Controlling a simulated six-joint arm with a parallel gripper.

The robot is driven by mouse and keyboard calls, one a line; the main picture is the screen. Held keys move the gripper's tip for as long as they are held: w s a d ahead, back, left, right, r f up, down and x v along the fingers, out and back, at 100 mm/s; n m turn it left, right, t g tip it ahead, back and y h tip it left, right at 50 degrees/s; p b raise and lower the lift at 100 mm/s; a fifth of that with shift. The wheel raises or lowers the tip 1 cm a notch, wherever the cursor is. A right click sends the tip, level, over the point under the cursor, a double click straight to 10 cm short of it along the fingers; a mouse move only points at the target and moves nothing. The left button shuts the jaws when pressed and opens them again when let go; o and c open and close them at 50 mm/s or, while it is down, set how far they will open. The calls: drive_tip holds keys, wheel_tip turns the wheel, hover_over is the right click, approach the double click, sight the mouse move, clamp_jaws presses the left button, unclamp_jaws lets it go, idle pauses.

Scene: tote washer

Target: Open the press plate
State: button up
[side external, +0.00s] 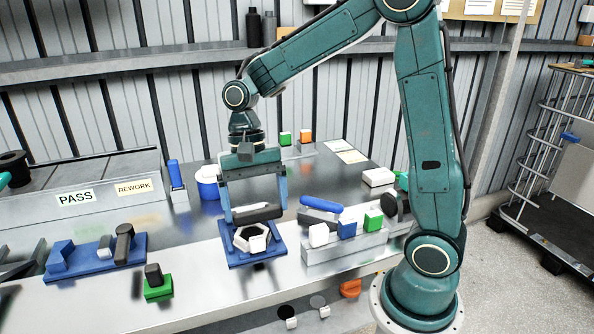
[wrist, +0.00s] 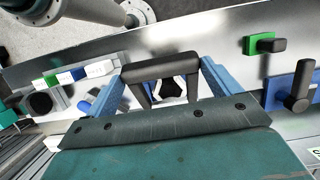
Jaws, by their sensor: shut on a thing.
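The press unit has a blue base (side external: 238,258), a white hexagonal part (side external: 243,243) and a dark bar handle (side external: 262,213) above it. I take this handle to belong to the press plate. My gripper (side external: 256,210) points down over the unit, with its two blue fingers at the ends of the bar. In the wrist view the dark handle (wrist: 160,72) spans between the fingers of my gripper (wrist: 163,69), which is shut on it. The white part shows behind the handle. How far the plate is raised cannot be told, as the handle and fingers cover part of it.
Right of the unit, a grey block (side external: 342,250) bears white, blue and green buttons, with a blue-and-dark lever (side external: 320,207) behind. To the left are a blue fixture (side external: 95,262) with a dark knob and a green-based switch (side external: 157,288). A blue-and-white round container (side external: 207,183) stands behind my gripper.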

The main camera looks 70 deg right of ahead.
drive_tip(key=w+d+r, duration=0.7)
drive_tip(key=d, duration=0.1)
drive_tip(key=shift+w, duration=0.4)
drive_tip(key=shift+r, duration=0.1)
idle(0.4)
drive_tip(key=o, duration=1.1)
drive_tip(key=shift+d, duration=0.1)
drive_tip(key=shift+o, duration=0.2)
